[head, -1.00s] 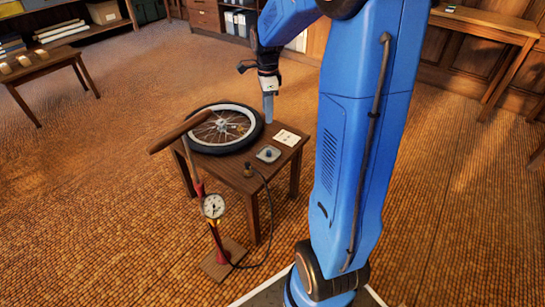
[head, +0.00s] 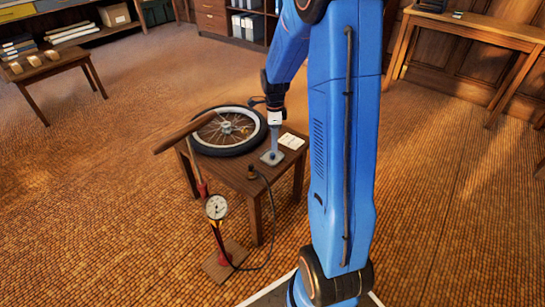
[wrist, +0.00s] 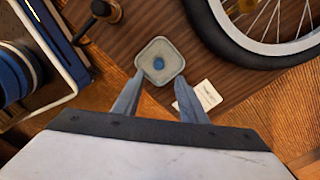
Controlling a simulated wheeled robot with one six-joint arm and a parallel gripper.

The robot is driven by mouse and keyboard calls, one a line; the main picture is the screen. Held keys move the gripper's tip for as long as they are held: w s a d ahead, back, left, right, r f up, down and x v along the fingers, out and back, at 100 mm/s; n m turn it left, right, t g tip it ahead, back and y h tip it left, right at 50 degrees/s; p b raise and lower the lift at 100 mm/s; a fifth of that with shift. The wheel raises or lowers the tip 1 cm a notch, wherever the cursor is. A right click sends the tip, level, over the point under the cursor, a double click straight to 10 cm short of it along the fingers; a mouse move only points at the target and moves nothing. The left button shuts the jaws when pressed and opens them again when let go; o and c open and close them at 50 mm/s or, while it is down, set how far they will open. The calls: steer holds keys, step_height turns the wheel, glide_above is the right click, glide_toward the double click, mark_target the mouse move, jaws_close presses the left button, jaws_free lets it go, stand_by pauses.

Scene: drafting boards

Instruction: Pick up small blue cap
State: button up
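The small blue cap (wrist: 159,63) sits in the middle of a small pale square dish (wrist: 151,77) on the wooden table. In the head view the dish (head: 266,160) shows near the table's front right, and my gripper hides the cap there. My gripper (wrist: 158,88) is open and empty in the wrist view. Its two fingers point toward the dish, with the cap ahead of the gap between them. In the head view my gripper (head: 274,153) hangs straight over the dish. I cannot tell the exact height of the fingertips above it.
A spoked wheel with a black tyre (head: 231,152) lies on the table (head: 230,173) beside the dish. A white card (head: 292,141) lies behind the dish. A brass-coloured hose end (head: 252,172) stands at the front edge. A floor pump with a gauge (head: 216,207) stands before the table.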

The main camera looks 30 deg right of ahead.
mark_target(273, 154)
steer(key=shift+a+f, duration=0.15)
steer(key=shift+f, duration=1.4)
steer(key=shift+a+f, duration=0.15)
steer(key=shift+f, duration=1.35)
steer(key=shift+c, duration=0.6)
jaws_close()
